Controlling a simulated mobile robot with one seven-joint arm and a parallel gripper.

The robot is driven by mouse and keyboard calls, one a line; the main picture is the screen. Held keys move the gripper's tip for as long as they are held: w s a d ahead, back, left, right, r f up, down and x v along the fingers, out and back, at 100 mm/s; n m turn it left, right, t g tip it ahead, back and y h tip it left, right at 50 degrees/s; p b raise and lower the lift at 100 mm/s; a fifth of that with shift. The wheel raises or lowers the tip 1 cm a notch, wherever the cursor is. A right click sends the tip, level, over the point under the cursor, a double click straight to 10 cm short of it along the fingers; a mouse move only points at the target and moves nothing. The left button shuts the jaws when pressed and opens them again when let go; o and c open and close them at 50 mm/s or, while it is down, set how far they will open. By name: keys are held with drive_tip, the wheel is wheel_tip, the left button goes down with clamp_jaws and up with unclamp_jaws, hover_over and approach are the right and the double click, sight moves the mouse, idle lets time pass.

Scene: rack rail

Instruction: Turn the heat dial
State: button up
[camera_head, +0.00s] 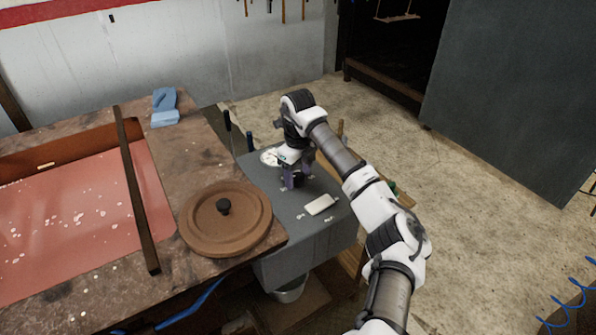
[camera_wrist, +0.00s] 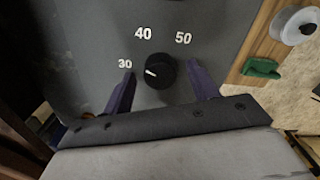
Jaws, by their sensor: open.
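The heat dial (camera_wrist: 160,71) is a round black knob with a white pointer mark, on a dark grey panel (camera_wrist: 95,40) printed with 30, 40 and 50. The pointer faces left, roughly toward the 30. My gripper (camera_wrist: 160,69) is open, with one purple finger on each side of the dial in the wrist view. Gaps show between the fingers and the knob; I cannot tell how deep the fingers reach. In the head view my gripper (camera_head: 295,180) is over the grey box (camera_head: 262,200), and the fingers largely hide the dial.
A brown round lid (camera_head: 242,235) with a black knob lies on the workbench (camera_head: 195,150) at the left. A blue glove (camera_head: 165,108) lies farther back.

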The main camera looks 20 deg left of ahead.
drive_tip(key=shift+f, duration=0.15)
drive_tip(key=c, duration=1)
